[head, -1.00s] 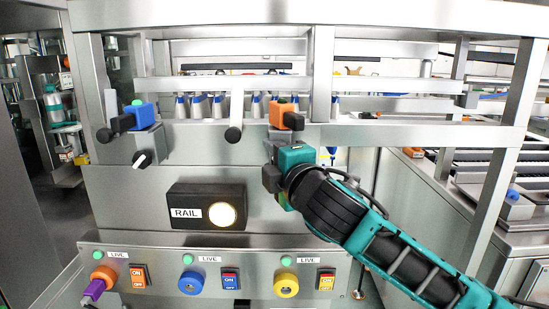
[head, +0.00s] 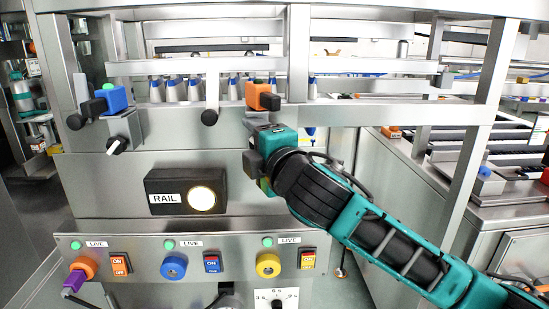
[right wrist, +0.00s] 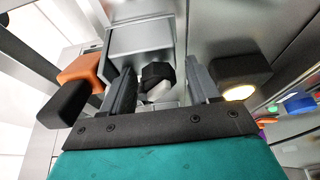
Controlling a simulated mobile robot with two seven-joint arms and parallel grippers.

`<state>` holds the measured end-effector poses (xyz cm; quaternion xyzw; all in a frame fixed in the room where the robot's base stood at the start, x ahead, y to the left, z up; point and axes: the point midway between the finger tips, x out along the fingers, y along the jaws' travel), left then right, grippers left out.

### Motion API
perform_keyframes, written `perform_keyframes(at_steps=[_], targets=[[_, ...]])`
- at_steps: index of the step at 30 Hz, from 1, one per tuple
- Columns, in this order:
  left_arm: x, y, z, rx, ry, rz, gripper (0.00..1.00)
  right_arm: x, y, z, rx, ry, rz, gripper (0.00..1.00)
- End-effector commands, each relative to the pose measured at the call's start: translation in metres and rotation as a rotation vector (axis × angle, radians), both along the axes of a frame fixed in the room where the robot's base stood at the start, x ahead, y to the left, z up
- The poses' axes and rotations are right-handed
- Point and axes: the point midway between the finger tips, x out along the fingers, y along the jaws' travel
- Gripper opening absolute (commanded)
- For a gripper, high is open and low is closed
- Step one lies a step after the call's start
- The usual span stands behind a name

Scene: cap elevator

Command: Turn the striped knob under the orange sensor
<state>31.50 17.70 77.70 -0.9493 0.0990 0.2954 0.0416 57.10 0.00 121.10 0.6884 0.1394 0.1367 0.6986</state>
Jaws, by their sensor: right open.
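In the right wrist view, the dark knob (right wrist: 157,73) with a pale part shows between the two open fingers of my right gripper (right wrist: 160,88). I cannot tell if the fingers touch it. My left gripper is not in view.
A blue sensor (head: 115,96) sits left, above another black knob with a white stripe (head: 117,146). A black RAIL box (head: 160,200) with a lit lamp is below left of my gripper. A switch panel (head: 215,242) runs below. A steel post (head: 298,60) stands close by.

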Motion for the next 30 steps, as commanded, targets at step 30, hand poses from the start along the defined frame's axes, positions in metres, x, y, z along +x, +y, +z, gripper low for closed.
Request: perform_keyframes(at_steps=[30], targets=[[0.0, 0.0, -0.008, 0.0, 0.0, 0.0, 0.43, -0.104, -0.044, 0.001, -0.001, 0.0, -0.002, 0.6]])
